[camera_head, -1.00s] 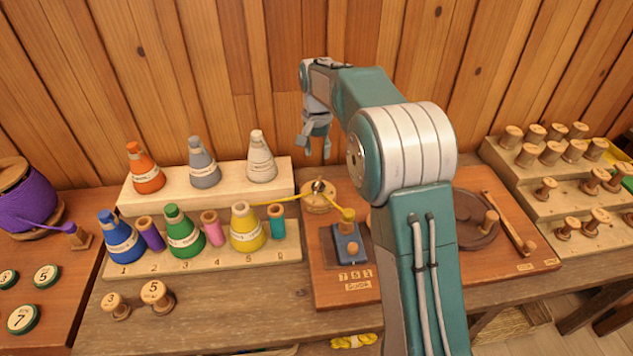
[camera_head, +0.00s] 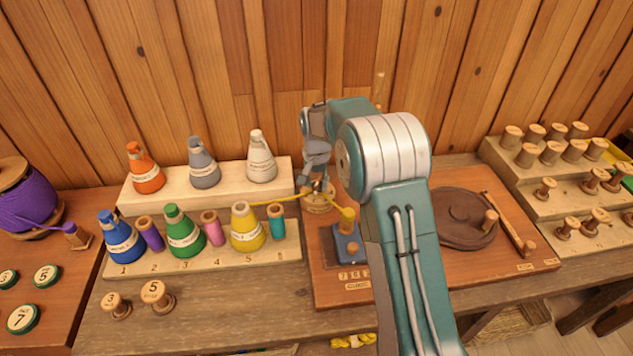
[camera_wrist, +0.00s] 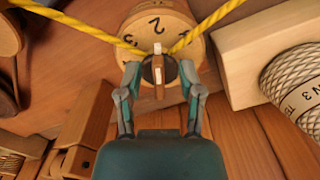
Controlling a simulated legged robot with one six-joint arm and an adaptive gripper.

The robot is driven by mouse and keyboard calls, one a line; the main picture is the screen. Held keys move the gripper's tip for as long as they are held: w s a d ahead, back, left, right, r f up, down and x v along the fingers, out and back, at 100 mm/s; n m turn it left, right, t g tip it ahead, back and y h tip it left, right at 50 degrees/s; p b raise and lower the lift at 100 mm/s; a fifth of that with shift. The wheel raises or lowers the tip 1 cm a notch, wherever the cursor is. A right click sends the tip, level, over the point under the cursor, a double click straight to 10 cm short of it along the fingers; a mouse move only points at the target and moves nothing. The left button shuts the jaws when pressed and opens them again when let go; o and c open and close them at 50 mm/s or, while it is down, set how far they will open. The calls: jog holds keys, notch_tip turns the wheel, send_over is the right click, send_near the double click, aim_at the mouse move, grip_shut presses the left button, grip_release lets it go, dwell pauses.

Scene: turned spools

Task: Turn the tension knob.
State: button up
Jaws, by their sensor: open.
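The tension knob (camera_wrist: 158,68) is a dark round hub with a narrow wooden bar across it, marked white at one end. It stands on a round wooden dial (camera_wrist: 150,22) with numbers, of which 2 and 3 show. In the head view the dial (camera_head: 318,204) sits at the back left of the brown board. My gripper (camera_wrist: 160,74) is open, with one finger on each side of the knob's bar. Gaps seem to remain between the fingers and the bar; contact cannot be told. In the head view my gripper (camera_head: 317,180) is right over the dial and partly hides the knob.
A yellow thread (camera_wrist: 88,33) runs past the knob on both sides. It leads from the yellow cone (camera_head: 246,230) to a post on a blue block (camera_head: 346,246). A pale rack with cones (camera_head: 205,185) stands close left. A brown disc (camera_head: 458,218) lies right.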

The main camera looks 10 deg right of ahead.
jog(key=shift+c, duration=0.3)
grip_shut()
jog(key=shift+n, duration=0.4)
jog(key=n, duration=0.3)
jog(key=shift+d+n, duration=0.25)
jog(key=shift+n, duration=0.15)
jog(key=n, duration=0.5)
jog(key=shift+d, duration=0.25)
